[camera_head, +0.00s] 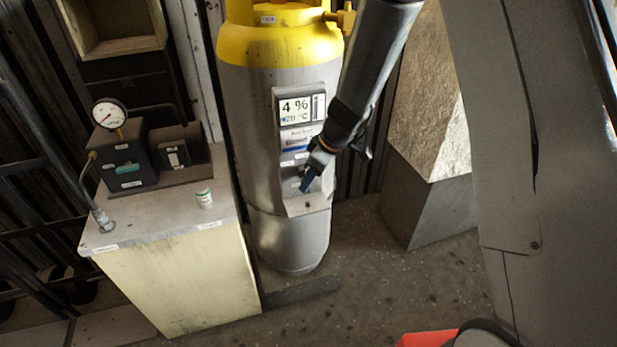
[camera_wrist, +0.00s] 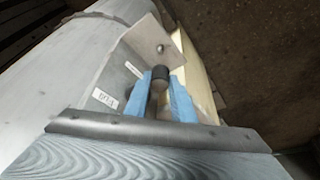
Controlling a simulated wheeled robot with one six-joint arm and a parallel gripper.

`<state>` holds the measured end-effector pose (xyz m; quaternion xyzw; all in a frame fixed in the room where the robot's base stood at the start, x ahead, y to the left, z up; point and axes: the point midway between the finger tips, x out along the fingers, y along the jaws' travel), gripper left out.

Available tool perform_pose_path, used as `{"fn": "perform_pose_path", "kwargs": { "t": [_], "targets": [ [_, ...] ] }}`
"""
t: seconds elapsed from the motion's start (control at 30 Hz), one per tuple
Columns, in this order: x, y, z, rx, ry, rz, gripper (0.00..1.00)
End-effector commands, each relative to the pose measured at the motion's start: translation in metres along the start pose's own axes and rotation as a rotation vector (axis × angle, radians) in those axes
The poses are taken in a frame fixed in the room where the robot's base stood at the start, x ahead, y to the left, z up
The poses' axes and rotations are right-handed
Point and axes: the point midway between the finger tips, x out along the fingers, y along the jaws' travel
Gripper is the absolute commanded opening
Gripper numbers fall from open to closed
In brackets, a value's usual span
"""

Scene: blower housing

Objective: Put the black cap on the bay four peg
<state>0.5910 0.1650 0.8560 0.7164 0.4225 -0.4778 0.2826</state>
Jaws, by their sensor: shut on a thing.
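My gripper (camera_head: 307,181) is in front of the grey cylinder, at the small metal bracket (camera_head: 306,205). In the wrist view its blue fingers (camera_wrist: 160,92) are shut on the black cap (camera_wrist: 160,73), a short dark cylinder held near the fingertips. The bracket (camera_wrist: 146,42) lies just beyond the cap. The cap is too small to make out in the head view.
The yellow-topped cylinder (camera_head: 262,130) carries a display panel (camera_head: 297,108) above the bracket. A cabinet (camera_head: 180,280) at left bears a gauge (camera_head: 109,113), a black box and a small bottle (camera_head: 204,198). A stone block (camera_head: 432,105) stands at right. Open floor lies between.

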Motion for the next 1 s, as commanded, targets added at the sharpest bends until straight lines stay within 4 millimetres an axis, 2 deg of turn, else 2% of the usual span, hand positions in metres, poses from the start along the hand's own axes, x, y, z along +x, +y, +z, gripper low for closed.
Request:
{"fn": "perform_pose_path", "kwargs": {
  "t": [0.4, 1.0],
  "targets": [
    [0.037, 0.002, 0.016, 0.003, -0.001, 0.002, 0.01],
    [0.034, 0.000, 0.015, 0.000, 0.000, 0.001, 0.01]
  ]
}}
